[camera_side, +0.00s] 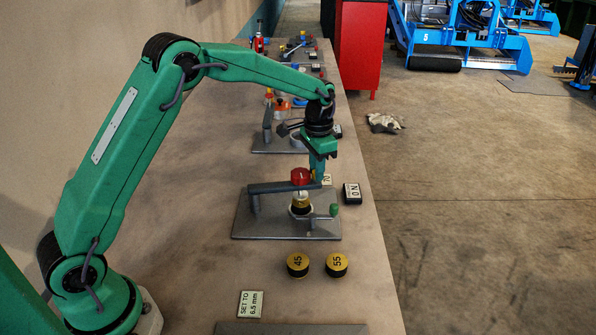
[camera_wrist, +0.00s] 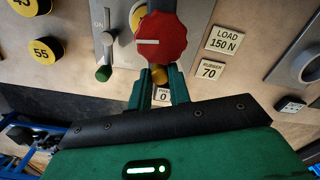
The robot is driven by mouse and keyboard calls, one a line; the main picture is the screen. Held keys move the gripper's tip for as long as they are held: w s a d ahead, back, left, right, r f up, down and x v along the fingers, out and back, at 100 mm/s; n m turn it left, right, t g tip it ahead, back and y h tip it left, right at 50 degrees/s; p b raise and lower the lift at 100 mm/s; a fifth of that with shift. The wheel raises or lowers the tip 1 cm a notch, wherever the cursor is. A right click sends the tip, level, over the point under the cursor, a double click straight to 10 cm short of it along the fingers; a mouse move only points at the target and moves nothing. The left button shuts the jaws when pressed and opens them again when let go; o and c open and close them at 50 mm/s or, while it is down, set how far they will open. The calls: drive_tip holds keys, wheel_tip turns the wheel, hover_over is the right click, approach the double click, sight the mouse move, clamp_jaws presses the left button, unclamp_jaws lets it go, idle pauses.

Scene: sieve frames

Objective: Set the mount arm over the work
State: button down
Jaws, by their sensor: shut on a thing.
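The grey mount arm (camera_side: 275,188) runs level from a post at the left of a grey base plate (camera_side: 245,225). Its right part carries a red dial (camera_side: 300,175), above a small stack with a yellow band (camera_side: 300,207). In the wrist view the red dial (camera_wrist: 160,38) shows a white line and hides what is under it. My gripper (camera_side: 318,180) is low at the mount arm's right end. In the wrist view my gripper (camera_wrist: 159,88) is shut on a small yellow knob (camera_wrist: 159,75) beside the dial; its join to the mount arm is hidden.
A green-tipped lever (camera_side: 334,210) sticks out at the plate's right. Yellow-topped discs 45 (camera_side: 297,264) and 55 (camera_side: 336,265) stand in front, with a "SET TO 6.5 mm" card (camera_side: 251,303). Other fixtures stand behind.

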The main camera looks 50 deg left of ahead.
drive_tip(key=shift+s+d+m, duration=0.8)
drive_tip(key=shift+d, duration=0.05)
drive_tip(key=c, duration=1.3)
unclamp_jaws()
drive_tip(key=shift+r, duration=0.1)
wheel_tip(320, 180, up, 8)
